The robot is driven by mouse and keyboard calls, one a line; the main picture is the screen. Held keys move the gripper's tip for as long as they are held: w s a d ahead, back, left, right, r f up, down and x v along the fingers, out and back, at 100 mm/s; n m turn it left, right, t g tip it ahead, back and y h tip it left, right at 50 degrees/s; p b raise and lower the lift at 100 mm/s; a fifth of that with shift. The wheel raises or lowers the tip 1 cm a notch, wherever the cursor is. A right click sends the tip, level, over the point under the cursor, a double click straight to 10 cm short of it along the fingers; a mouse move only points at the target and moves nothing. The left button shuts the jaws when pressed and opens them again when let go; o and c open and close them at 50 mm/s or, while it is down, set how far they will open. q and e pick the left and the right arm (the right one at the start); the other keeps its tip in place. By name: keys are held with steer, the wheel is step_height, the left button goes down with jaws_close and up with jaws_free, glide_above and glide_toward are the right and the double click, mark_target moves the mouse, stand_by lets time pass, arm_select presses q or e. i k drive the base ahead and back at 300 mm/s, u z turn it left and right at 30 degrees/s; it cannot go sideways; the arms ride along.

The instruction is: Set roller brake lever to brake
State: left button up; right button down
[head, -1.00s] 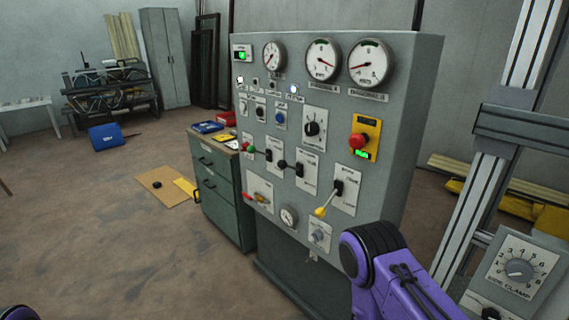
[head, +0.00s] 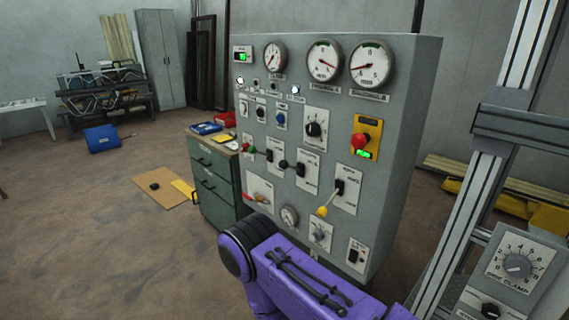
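A grey control panel (head: 385,150) stands in the middle of the head view. It carries several levers: a red-knobbed one (head: 249,149), a black-knobbed one (head: 284,164) and a yellow-knobbed one (head: 322,211) on the lower right, whose rod slants down and left from its slot. The labels are too small to read, so I cannot tell which is the roller brake lever. My purple right arm crosses low in front of the panel, below the levers. Neither gripper is in view.
A red emergency button (head: 360,141) on a yellow plate and several dials sit above the levers. A metal frame post with a side clamp knob (head: 517,266) stands at the right. A green drawer cabinet (head: 215,185) adjoins the panel's left. The floor at left is mostly clear.

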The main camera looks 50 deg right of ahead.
mark_target(283, 165)
steer(key=i, duration=0.6)
steer(key=z, duration=1)
